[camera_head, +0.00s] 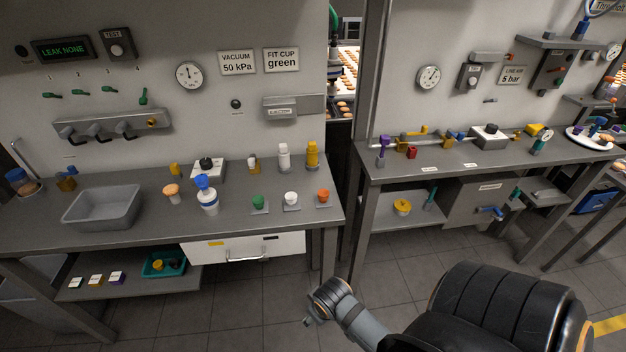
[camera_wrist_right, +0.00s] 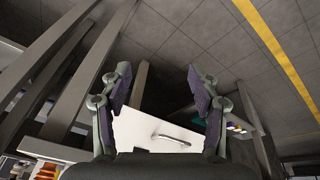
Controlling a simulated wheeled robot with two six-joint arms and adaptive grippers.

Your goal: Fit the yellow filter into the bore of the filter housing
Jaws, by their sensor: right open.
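A yellow upright cylinder (camera_head: 312,155), which looks like the yellow filter, stands at the back right of the left bench. A similar white cylinder (camera_head: 284,156) stands beside it. A small brass fitting with a white part (camera_head: 253,163) is to their left and may be the filter housing; its bore cannot be made out. My right gripper (camera_head: 314,311) is low in front of the bench, well apart from these objects. In the right wrist view, its two fingers (camera_wrist_right: 158,72) are spread with nothing between them. My left gripper is not in view.
The left bench (camera_head: 130,230) carries a grey bin (camera_head: 103,207), a white-and-blue bottle (camera_head: 207,197) and small coloured cups along its front. A white drawer (camera_head: 230,248) is under it. A gap separates it from the right bench (camera_head: 470,155).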

